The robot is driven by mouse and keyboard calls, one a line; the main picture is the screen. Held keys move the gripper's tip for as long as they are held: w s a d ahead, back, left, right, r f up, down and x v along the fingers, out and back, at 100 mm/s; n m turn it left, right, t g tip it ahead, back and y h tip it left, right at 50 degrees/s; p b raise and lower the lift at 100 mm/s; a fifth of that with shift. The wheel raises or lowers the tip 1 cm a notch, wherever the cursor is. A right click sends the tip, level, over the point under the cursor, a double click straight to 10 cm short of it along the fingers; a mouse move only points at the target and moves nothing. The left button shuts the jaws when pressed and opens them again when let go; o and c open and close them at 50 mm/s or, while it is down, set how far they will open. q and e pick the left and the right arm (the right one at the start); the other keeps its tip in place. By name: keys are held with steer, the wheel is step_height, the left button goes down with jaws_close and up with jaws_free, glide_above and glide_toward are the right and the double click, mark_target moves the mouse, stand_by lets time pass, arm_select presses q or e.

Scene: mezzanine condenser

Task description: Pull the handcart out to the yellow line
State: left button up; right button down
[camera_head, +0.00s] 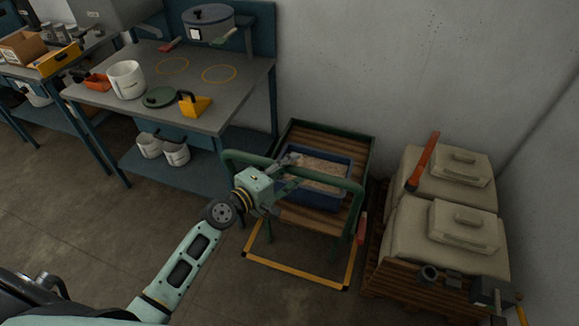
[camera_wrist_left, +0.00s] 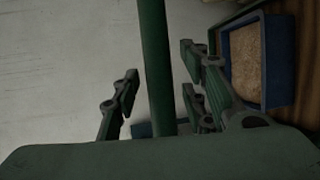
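The handcart (camera_head: 358,158) has a green frame and a brown slatted deck, and stands against the wall. Its green handle bar (camera_head: 318,176) runs across the near side. A blue bin (camera_head: 313,200) of pale grainy material sits on the deck. A yellow line (camera_head: 296,274) marks a frame on the floor in front of the cart. My left gripper (camera_head: 290,163) is at the left part of the handle. In the left wrist view, the green bar (camera_wrist_left: 157,70) passes between its open fingers, with gaps on both sides.
A workbench (camera_head: 235,95) with tubs and a yellow scoop stands left of the cart. A pallet (camera_head: 400,280) with beige sacks (camera_head: 415,235) and an orange-handled tool (camera_head: 422,162) stands close on the right. The floor (camera_head: 265,300) in front is clear.

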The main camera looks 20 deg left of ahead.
arm_select(q)
steer(key=shift+d, duration=0.1)
jaws_close()
stand_by(0.4)
